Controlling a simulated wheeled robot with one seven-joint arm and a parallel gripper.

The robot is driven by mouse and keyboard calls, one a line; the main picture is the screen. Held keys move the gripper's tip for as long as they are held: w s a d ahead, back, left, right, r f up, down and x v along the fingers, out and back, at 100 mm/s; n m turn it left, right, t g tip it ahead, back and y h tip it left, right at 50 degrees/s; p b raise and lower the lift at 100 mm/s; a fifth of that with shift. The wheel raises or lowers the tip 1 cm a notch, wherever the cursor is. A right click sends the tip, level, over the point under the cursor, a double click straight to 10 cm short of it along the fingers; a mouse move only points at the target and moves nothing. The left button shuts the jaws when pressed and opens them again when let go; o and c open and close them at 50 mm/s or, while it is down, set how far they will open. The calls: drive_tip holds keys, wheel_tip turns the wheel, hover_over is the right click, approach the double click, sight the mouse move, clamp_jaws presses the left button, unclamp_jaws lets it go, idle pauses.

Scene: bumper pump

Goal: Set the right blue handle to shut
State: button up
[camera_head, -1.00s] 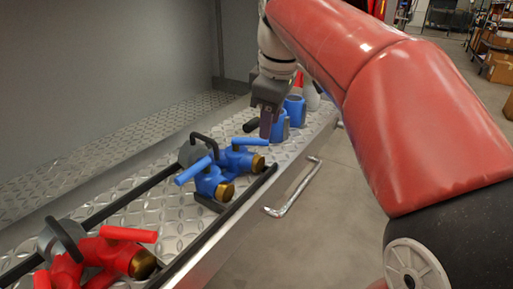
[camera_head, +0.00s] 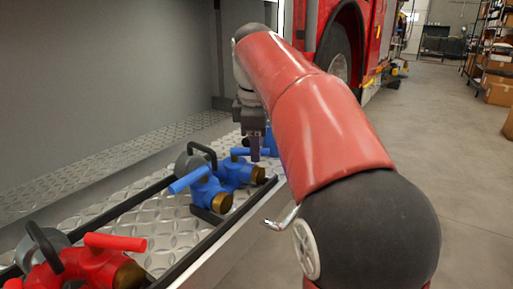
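A blue valve fitting (camera_head: 212,188) with brass-coloured outlets sits on the metal tread-plate shelf. Its left blue handle (camera_head: 189,180) points toward the lower left, away from the body. Its right blue handle (camera_head: 254,152) shows as a short bar behind, partly hidden by my gripper. My gripper (camera_head: 254,156) hangs pointing down at the far end of this fitting, close to the right handle. I cannot tell whether it touches the handle. Its fingers are seen edge-on and small, so their opening is unclear.
A red valve fitting (camera_head: 98,265) with a red handle stands nearer on the shelf. Another blue part (camera_head: 270,142) is behind my gripper. Black rails and a metal shelf edge run along the fittings. A bent silver handle (camera_head: 281,220) sticks out. Open floor lies right.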

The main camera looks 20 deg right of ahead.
drive_tip(key=shift+c, duration=0.2)
clamp_jaws()
drive_tip(key=shift+p, duration=0.3)
drive_tip(key=shift+w+d+r+n+p, duration=0.2)
drive_tip(key=shift+w+n+p, duration=0.2)
drive_tip(key=shift+n+p, duration=0.6)
drive_tip(key=shift+w+a+f+n+y+p, duration=0.1)
drive_tip(key=shift+w+n+y+p, duration=0.25)
drive_tip(key=shift+w+n+p, duration=0.85)
drive_tip(key=shift+w+a+f+n+y+p, duration=0.1)
drive_tip(key=shift+w+n+y+p, duration=0.25)
drive_tip(key=shift+n+p, duration=1.6)
drive_tip(key=shift+w+a+f+n+y+p, duration=0.1)
drive_tip(key=shift+w+n+y+p, duration=0.45)
drive_tip(key=shift+n+p, duration=1.05)
drive_tip(key=shift+w+n+b, duration=0.15)
drive_tip(key=shift+n+b, duration=0.2)
drive_tip(key=shift+n, duration=0.1)
